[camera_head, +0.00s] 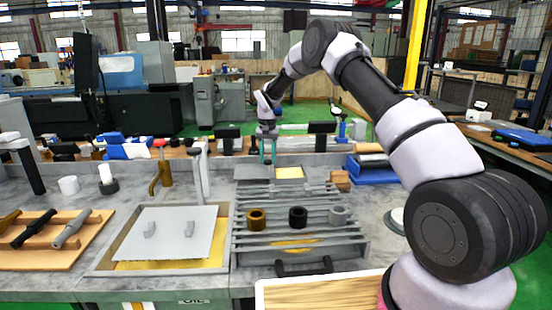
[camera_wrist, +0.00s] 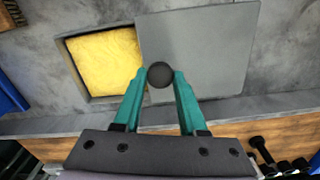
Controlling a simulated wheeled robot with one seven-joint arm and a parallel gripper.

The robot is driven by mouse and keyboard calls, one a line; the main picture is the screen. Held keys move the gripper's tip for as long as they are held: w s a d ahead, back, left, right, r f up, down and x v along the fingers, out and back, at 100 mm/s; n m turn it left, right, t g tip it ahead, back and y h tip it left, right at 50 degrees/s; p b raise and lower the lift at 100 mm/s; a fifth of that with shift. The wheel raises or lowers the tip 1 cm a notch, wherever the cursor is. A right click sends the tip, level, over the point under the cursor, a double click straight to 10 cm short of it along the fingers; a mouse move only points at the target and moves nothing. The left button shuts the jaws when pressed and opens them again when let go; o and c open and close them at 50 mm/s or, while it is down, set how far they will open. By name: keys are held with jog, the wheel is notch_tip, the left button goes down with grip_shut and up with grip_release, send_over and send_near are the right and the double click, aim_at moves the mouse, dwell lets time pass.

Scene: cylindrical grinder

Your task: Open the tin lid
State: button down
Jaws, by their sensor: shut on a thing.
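The tin is a square opening in the grey bench top with yellow contents (camera_wrist: 105,62), its pale rim showing along the left and bottom in the wrist view. The flat grey tin lid (camera_wrist: 205,48) lies to the right of the uncovered yellow part there and covers the rest. A round dark knob (camera_wrist: 160,75) stands on the lid near its edge. My gripper (camera_wrist: 160,80) has its teal fingers closed on either side of this knob. In the head view my gripper (camera_head: 267,152) is over the lid (camera_head: 252,173), with the yellow opening (camera_head: 289,172) to its right.
A slatted rack with several rings, a dark one (camera_head: 298,216) among them, stands in front of the lid. A grey plate with two handles (camera_head: 175,236) lies at the left front. A blue tray (camera_head: 372,168) and a small wooden block (camera_head: 340,180) are to the right.

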jog(key=shift+c, duration=2.3)
grip_release()
notch_tip(320, 180, up, 11)
